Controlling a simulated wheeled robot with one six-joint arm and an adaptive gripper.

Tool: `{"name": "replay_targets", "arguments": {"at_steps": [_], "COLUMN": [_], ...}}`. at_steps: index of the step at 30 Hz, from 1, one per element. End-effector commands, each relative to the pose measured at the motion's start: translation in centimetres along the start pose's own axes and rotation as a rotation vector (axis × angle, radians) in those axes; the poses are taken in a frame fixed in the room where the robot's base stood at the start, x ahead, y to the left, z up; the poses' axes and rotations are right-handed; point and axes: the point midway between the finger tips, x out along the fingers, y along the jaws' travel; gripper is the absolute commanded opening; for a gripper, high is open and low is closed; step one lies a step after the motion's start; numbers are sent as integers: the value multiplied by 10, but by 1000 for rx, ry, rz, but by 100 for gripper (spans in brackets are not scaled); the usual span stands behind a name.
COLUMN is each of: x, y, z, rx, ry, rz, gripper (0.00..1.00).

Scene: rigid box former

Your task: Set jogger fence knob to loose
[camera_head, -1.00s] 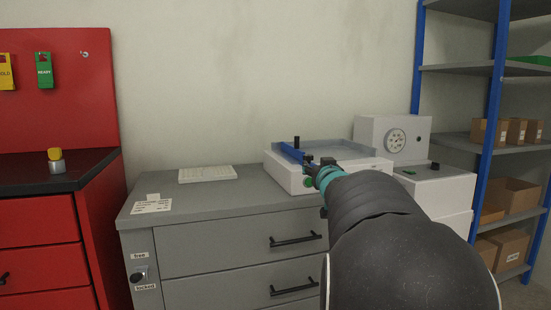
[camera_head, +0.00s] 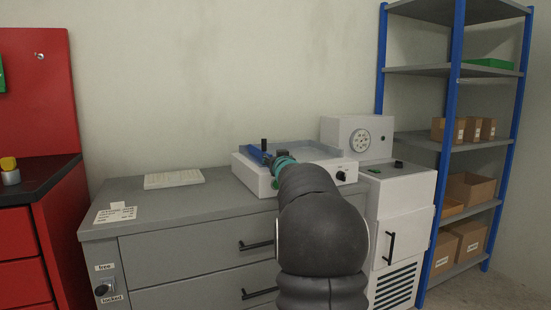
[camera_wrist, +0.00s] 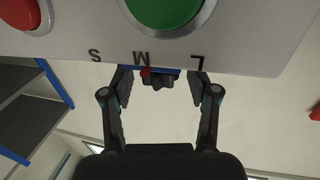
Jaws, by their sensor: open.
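The white box former (camera_head: 247,174) stands on the grey cabinet, with a blue fence (camera_head: 256,153) and a dark upright post (camera_head: 264,145) on top. My gripper (camera_wrist: 161,84) is open. In the wrist view a small black knob-like part (camera_wrist: 158,80) with a red spot shows between the fingertips, close to a blue strip; I cannot tell if the fingers touch it. The white panel (camera_wrist: 235,48) beyond carries the letters S, M and L, upside down. In the head view my arm hides part of the box former's front, and the gripper (camera_head: 268,160) is small there.
A green button (camera_wrist: 160,8) and a red button (camera_wrist: 30,14) are on the panel near my fingers. A black knob (camera_head: 342,176) is on the front right of the box former. A gauge box (camera_head: 343,138) stands behind, and a blue-posted shelf (camera_head: 450,140) stands at the right.

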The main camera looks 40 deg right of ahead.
Motion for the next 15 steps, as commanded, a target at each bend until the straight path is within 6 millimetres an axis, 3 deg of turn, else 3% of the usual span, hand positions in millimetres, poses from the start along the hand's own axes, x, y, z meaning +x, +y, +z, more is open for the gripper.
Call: {"name": "replay_targets", "arguments": {"at_steps": [12,15], "x": [6,6], "y": [0,0], "z": [0,0], "rx": [0,0], "ry": [0,0], "rz": [0,0], "gripper": [60,35]}}
